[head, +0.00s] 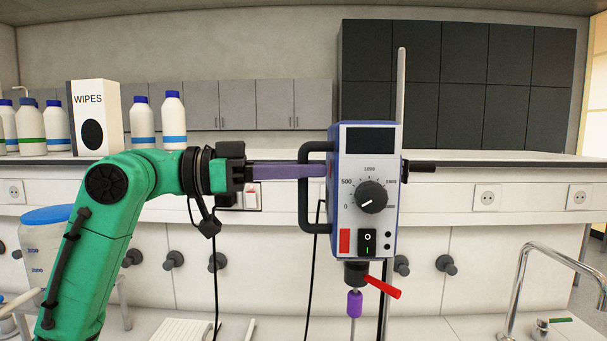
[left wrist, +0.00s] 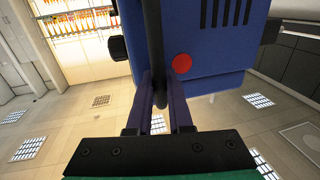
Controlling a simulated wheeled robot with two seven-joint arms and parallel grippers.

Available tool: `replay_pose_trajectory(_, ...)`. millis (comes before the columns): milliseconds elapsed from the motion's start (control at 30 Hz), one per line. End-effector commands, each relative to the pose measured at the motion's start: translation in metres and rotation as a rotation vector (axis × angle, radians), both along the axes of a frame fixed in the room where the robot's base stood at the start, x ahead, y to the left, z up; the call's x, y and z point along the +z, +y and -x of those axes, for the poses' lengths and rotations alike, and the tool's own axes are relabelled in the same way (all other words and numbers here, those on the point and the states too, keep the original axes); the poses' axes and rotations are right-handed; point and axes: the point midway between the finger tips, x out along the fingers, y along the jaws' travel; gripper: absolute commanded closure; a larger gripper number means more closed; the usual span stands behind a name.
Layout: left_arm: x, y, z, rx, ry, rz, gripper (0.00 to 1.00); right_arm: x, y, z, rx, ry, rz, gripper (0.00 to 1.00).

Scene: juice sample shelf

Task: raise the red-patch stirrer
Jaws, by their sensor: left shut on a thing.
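The stirrer (head: 338,205) is a blue box with a pale front panel, a dial, a dark display and a red patch (head: 344,241). It sits upright on a metal rod (head: 401,85), with a black clamp arm (head: 420,167) at its right. A black handle (head: 303,205) is on its left side. My left gripper (head: 306,171) is shut on the handle near its upper part. In the left wrist view its purple fingers (left wrist: 160,98) close around the handle (left wrist: 154,45), and a round red patch (left wrist: 182,63) shows on the blue housing (left wrist: 222,60). My right gripper is not in view.
A red lever (head: 382,287) and a purple chuck (head: 354,303) hang below the stirrer. A wipes box (head: 98,118) and several bottles (head: 173,122) stand on the shelf at left. A blue-lidded container (head: 45,245) stands behind my left arm. A tap (head: 520,275) is at right.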

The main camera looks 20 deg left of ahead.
Motion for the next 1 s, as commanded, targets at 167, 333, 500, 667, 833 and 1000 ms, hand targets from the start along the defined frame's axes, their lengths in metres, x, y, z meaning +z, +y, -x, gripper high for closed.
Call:
replay_pose_trajectory(167, 0.017, 0.001, 0.0, 0.002, -0.005, 0.004, 1.0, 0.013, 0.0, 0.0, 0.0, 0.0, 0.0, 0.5)
replay_pose_trajectory(333, 0.02, 0.001, 0.0, 0.003, -0.006, 0.005, 1.0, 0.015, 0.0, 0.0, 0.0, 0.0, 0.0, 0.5)
replay_pose_trajectory(500, 0.021, 0.002, 0.0, 0.005, -0.008, 0.008, 1.0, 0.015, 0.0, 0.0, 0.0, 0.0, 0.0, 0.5)
replay_pose_trajectory(667, 0.022, 0.002, 0.001, 0.006, -0.01, 0.01, 1.0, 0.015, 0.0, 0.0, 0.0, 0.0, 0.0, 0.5)
replay_pose_trajectory(833, 0.02, 0.002, 0.0, 0.004, -0.007, 0.005, 0.52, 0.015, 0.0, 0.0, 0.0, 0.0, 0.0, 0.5)
replay_pose_trajectory(1000, 0.019, 0.001, 0.0, 0.002, -0.004, 0.003, 0.52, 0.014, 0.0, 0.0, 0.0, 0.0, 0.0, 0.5)
